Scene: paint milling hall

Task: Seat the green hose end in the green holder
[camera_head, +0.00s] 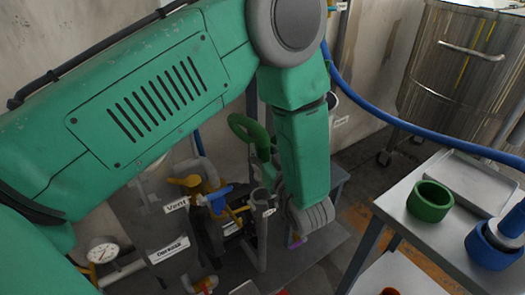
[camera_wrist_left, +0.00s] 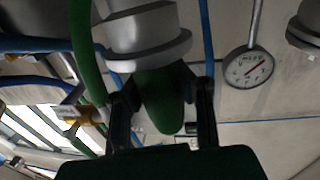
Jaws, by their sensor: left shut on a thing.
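The green holder (camera_head: 430,201) is a thick open ring standing on the grey table at the right of the head view, with nothing in it. The green hose (camera_head: 249,130) loops beside my left forearm, near the piping, well left of the holder. In the left wrist view my left gripper (camera_wrist_left: 161,100) is shut on the green hose end (camera_wrist_left: 160,88), whose rounded green part lies between the two dark fingers. A grey flanged fitting (camera_wrist_left: 150,38) is right above it; I cannot tell if they are joined. In the head view my arm hides the fingertips. My right gripper is not in view.
A blue holder (camera_head: 490,248) with a blue hose end stands near the green holder. A shallow grey tray (camera_head: 474,185) lies behind them. A blue hose (camera_head: 410,127) crosses above the table. Valves (camera_head: 208,193) and a gauge (camera_head: 102,249) are at the lower left.

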